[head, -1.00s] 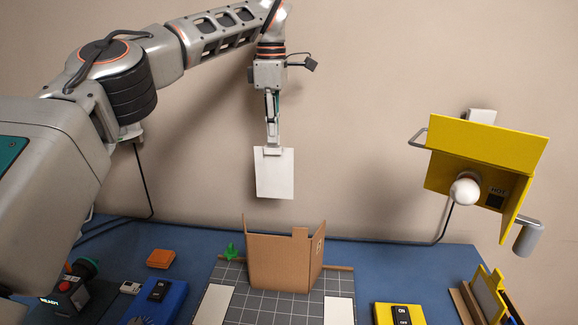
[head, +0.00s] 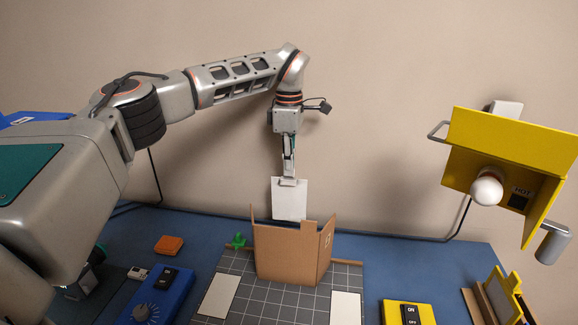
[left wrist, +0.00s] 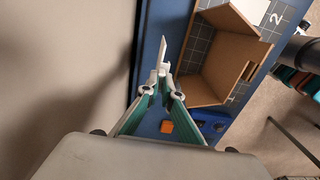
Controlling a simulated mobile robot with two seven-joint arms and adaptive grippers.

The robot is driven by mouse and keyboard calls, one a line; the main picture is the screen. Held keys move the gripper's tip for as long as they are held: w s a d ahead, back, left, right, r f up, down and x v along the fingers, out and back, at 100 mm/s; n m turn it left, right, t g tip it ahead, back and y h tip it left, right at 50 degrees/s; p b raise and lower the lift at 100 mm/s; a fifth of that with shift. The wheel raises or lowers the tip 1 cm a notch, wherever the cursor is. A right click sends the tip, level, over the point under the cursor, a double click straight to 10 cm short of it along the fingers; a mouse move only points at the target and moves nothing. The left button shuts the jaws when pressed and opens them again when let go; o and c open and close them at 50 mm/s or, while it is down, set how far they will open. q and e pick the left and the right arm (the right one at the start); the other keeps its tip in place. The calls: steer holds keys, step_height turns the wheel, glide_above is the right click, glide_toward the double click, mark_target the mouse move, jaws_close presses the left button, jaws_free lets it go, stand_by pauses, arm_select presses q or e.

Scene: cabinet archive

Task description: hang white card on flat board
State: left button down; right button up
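The white card (head: 289,203) hangs upright from my left gripper (head: 288,181), which is shut on its top edge. It also shows edge-on in the left wrist view (left wrist: 162,54), at the tips of the left gripper (left wrist: 163,72). A folded brown cardboard board (head: 285,255) stands upright on the dark gridded mat (head: 342,277), with panels angled at both sides. In the head view the card is just above and seemingly behind the board's top edge. I cannot tell whether they touch. My right gripper is not in view.
A yellow lamp (head: 500,135) with a white bulb hangs at the right. A yellow switch box (head: 405,313), a blue control box (head: 160,297), an orange block (head: 169,245) and a green piece (head: 238,241) are on the blue table. Two white strips lie on the mat.

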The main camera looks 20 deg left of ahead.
arm_select(q)
steer(key=shift+s+f, duration=0.1)
steer(key=shift+f, duration=0.1)
steer(key=s+d+f, duration=0.1)
steer(key=s+d, duration=0.1)
steer(key=s, duration=0.5)
steer(key=s+d, duration=0.2)
steer(key=s, duration=0.6)
steer(key=shift+f, duration=0.35)
stand_by(0.8)
steer(key=shift+s, duration=0.1)
steer(key=c, duration=2.2)
jaws_free()
